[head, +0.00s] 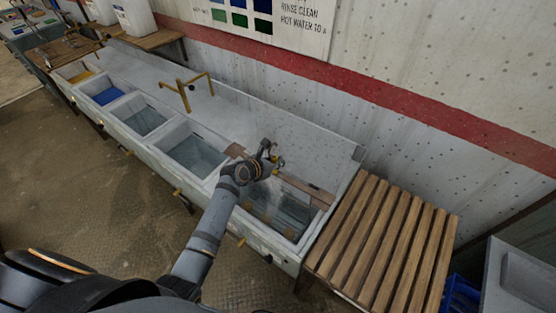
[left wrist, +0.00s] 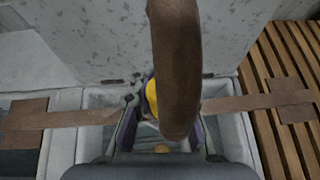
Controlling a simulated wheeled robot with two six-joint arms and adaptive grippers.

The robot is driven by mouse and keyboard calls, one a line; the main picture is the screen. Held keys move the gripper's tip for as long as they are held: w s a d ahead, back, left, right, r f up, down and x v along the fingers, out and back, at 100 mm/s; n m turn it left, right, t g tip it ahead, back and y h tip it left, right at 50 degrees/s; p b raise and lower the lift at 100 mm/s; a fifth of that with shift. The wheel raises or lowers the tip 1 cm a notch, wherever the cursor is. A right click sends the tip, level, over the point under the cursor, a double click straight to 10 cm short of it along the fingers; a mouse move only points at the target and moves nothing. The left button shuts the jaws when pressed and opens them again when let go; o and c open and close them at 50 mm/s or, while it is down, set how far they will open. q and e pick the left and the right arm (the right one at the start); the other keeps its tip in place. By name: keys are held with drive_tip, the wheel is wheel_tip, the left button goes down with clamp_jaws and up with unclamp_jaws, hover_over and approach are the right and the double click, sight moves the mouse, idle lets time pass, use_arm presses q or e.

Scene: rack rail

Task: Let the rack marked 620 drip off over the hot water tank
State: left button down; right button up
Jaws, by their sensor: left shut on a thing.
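My left gripper (head: 268,160) is over the right-hand tank (head: 283,207) of a row of tanks. It is shut on the rack, seen here as a brown bar (left wrist: 235,103) with flat end plates (left wrist: 25,114). The bar spans the tank, with one end plate (head: 235,150) on its left side and the other (head: 320,194) towards its right. A brown curved loop (left wrist: 175,70) rises close to the left wrist camera, with a yellow part (left wrist: 151,98) between the fingers. No 620 mark is readable. The rack's lower part is mostly hidden. My right gripper is not in view.
Other tanks run to the left, one blue (head: 108,96) and one yellow (head: 82,78). A brass tap (head: 187,90) stands behind them. A slatted wooden bench (head: 380,240) adjoins the right end. A wall sign (head: 262,20) is partly cut off. Taps stick out along the front.

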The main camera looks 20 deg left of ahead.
use_arm(q)
wheel_tip(320, 180, up, 17)
drive_tip(key=p, duration=0.3)
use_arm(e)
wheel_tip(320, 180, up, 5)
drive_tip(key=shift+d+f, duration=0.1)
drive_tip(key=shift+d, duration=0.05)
use_arm(q)
drive_tip(key=shift+r, duration=0.2)
idle(4.5)
